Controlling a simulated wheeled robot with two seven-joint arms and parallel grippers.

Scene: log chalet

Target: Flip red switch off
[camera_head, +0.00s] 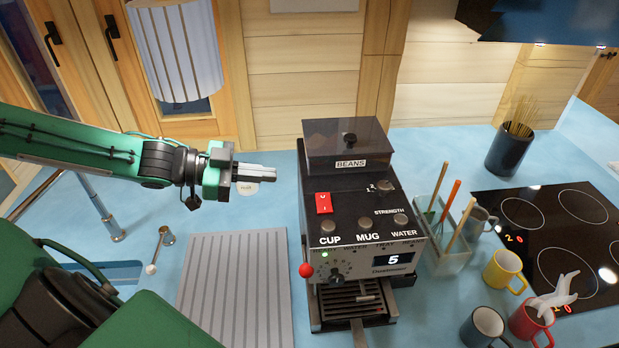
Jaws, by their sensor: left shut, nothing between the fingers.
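The coffee machine (345,235) stands on the blue counter in the middle of the view. Its red rocker switch (324,203) is on the top panel, near the left edge, above the CUP button. Which way the rocker is tipped is too small to tell. My left gripper (272,172) is shut and empty. It shows to the left of the machine, up and left of the red switch, pointing right toward the machine's side, with no visible contact. My right gripper is not in view.
The bean hopper (348,150) rises behind the switch. A ribbed grey drainer (236,285) lies left of the machine. Right of it stand a utensil holder (440,245), a yellow mug (504,270), other mugs and the black hob (540,215).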

